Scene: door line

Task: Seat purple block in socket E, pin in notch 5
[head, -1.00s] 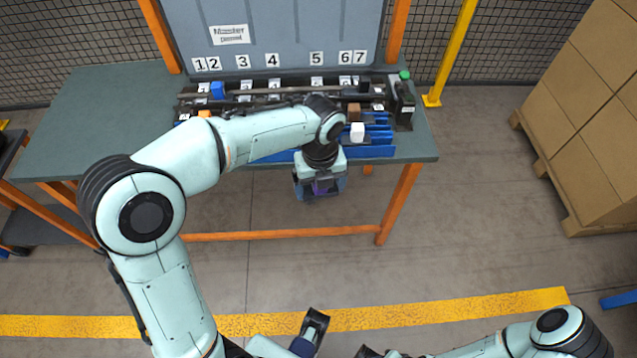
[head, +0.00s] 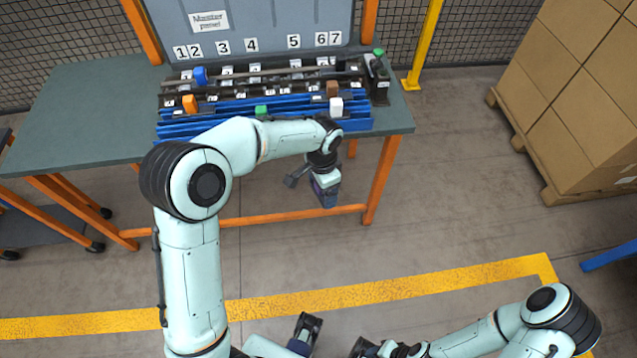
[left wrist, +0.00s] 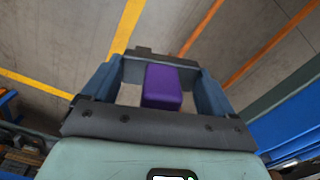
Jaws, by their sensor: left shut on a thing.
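The purple block (left wrist: 163,86) sits between the fingers of my left gripper (left wrist: 158,84) in the left wrist view. In the head view my left gripper (head: 326,187) is shut on it, low in front of the bench's right part, and the block is mostly hidden. The bench carries a dark socket line (head: 265,84) under a panel with numbers 1 to 7. Socket letters and notches are too small to read, so I cannot tell socket E or notch 5. My right gripper (head: 362,347) is partly cut off at the bottom edge, its jaws unclear.
A blue block (head: 200,76) and a brown block (head: 332,89) stand along the line. Orange (head: 190,104), green (head: 261,110) and white (head: 336,106) blocks stand by the blue rack (head: 170,131) in front. A yellow post (head: 424,45) and boxes (head: 575,110) are at right.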

